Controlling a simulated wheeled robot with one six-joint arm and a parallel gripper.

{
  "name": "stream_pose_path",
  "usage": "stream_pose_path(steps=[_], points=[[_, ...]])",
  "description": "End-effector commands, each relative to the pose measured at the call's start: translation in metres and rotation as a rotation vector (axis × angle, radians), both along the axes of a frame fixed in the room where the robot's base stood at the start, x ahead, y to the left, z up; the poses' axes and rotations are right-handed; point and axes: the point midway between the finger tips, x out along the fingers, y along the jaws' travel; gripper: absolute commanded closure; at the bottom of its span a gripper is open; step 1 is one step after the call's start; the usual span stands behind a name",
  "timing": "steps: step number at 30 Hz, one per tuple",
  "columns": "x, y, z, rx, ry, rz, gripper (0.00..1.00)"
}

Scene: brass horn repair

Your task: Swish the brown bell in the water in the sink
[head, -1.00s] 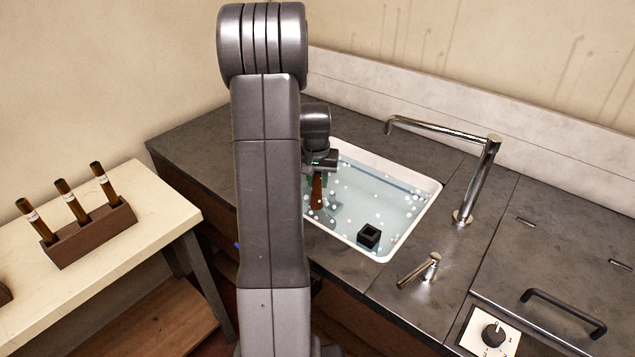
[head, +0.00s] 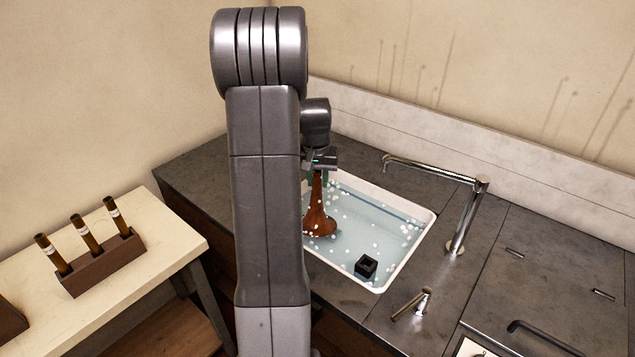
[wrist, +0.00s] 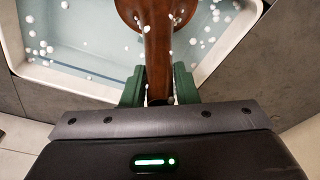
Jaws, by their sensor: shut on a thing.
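The brown bell (head: 319,218) hangs flared end down in the sink (head: 428,222), at the left side of the basin. Its flare is at the bubbly water (head: 345,245); I cannot tell how deep it sits. My gripper (head: 317,178) is shut on the bell's narrow stem from above. In the wrist view the green fingers (wrist: 159,88) clasp the stem of the bell (wrist: 157,45) from both sides, with the flare beyond over the water. My arm hides the left edge of the sink in the head view.
A small black square block (head: 366,266) is in the sink near its front. A chrome faucet (head: 466,215) and a lever (head: 412,304) stand to the right of the basin. A rack (head: 100,262) with three brown tubes sits on the pale bench at left.

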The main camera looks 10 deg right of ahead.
Motion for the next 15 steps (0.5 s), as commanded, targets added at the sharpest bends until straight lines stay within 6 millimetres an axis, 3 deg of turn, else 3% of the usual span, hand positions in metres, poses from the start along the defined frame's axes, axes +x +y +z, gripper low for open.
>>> stream_pose_path(steps=[1,15], points=[[0.000,0.000,0.011,0.000,-0.001,0.000,1.00],[0.000,0.000,0.064,-0.001,-0.002,0.000,1.00]])
